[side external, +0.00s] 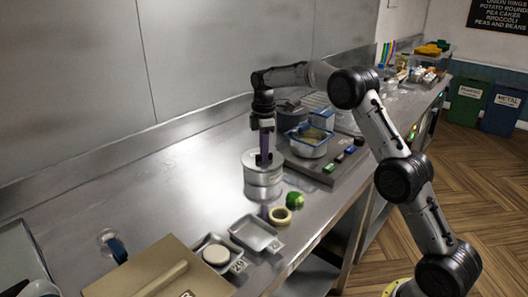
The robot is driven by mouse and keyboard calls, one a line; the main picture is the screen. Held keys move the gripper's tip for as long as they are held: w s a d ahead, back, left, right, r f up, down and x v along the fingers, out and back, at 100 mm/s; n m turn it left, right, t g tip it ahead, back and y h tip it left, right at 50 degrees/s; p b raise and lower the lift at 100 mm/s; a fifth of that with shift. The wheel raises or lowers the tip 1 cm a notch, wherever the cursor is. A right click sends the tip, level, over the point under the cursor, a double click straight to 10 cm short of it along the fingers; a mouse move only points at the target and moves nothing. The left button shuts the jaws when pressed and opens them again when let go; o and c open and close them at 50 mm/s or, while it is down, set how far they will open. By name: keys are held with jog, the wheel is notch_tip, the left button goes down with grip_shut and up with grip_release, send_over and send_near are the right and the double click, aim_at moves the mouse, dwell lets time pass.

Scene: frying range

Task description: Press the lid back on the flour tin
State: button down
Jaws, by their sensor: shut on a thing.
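The flour tin (263,184) is a round, silvery metal tin standing upright on the steel counter. Its lid (249,158) is a pale, round disc at the top of the tin. My gripper (264,160) points straight down over the tin, with its fingers shut at the middle of the lid. The fingers hide the part of the lid that they hold. The lid looks about level and lies over the tin's mouth. I cannot tell whether its rim is fully seated or a small gap remains.
Small metal trays (255,233) and a board (160,268) are in front. A blue-rimmed container (309,141) stands behind right. The counter left of the tin is clear.

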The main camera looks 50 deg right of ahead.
jog(key=c, duration=0.7)
grip_release()
jog(key=shift+c, duration=0.2)
jog(key=shift+o, duration=0.3)
jog(key=o, duration=0.4)
jog(key=shift+r, duration=0.1)
jog(key=shift+r, duration=3.4)
grip_shut()
